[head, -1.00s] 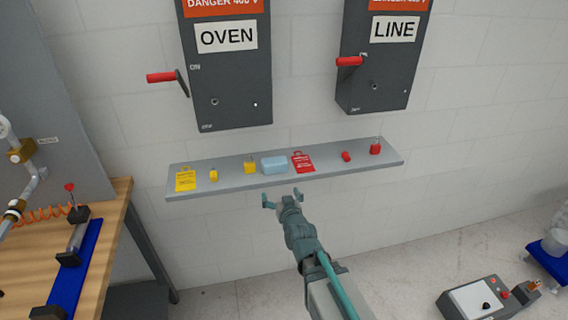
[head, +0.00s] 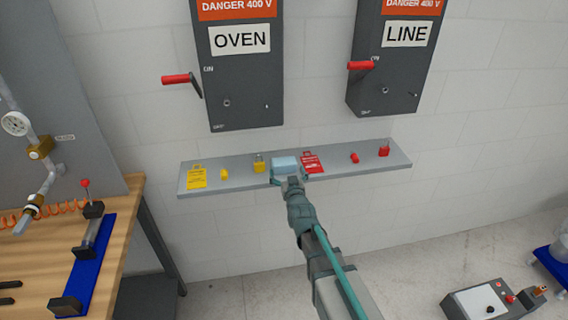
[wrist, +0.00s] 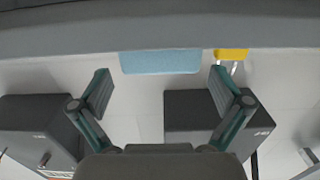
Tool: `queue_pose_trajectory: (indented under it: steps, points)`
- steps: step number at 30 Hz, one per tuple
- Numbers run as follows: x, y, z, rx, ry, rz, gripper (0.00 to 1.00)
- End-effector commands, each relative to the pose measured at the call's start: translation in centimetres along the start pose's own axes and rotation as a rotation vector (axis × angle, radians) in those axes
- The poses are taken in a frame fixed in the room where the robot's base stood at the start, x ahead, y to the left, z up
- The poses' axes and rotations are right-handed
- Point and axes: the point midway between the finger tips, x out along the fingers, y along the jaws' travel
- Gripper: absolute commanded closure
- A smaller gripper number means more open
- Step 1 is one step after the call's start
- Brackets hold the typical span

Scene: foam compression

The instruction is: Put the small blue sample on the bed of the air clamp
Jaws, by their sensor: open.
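The small light-blue sample (head: 285,163) lies on the grey wall shelf (head: 225,183), between a yellow padlock and a red tag. It also shows in the wrist view (wrist: 160,62). My gripper (head: 288,181) is open and empty just in front of the sample. In the wrist view, the spread fingers of my gripper (wrist: 161,88) stand to either side of the sample's width, apart from it. What looks like the air clamp (head: 84,262), with a blue base, a cylinder and black blocks, stands on the wooden bench at left.
The yellow padlock (head: 259,163) and red tag (head: 313,162) are close beside the sample. A yellow tag (head: 196,178) and red padlock (head: 384,148) lie farther out. OVEN (head: 238,80) and LINE (head: 397,65) boxes hang above. The wooden bench (head: 128,225) is left.

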Motion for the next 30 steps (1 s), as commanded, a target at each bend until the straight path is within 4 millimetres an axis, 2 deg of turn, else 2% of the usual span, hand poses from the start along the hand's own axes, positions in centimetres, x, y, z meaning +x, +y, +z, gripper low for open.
queue_pose_trajectory:
  steps: [1, 6, 14, 19, 22, 23, 30]
  points:
    - [1.2, -0.1, -0.5, 0.000, -0.001, 0.000, 0.00]
    - [3.1, -0.1, -0.3, 0.000, -0.001, 0.000, 0.00]
    - [3.1, -0.1, -0.1, 0.000, 0.000, 0.000, 0.00]
    - [3.1, -0.1, -0.2, 0.000, 0.000, 0.000, 0.25]
    - [3.1, -0.1, -0.2, 0.000, 0.000, 0.000, 0.25]
    - [3.1, -0.1, -0.2, 0.000, 0.000, 0.000, 0.29]
    - [3.1, -0.1, -0.4, 0.000, 0.000, 0.000, 0.29]
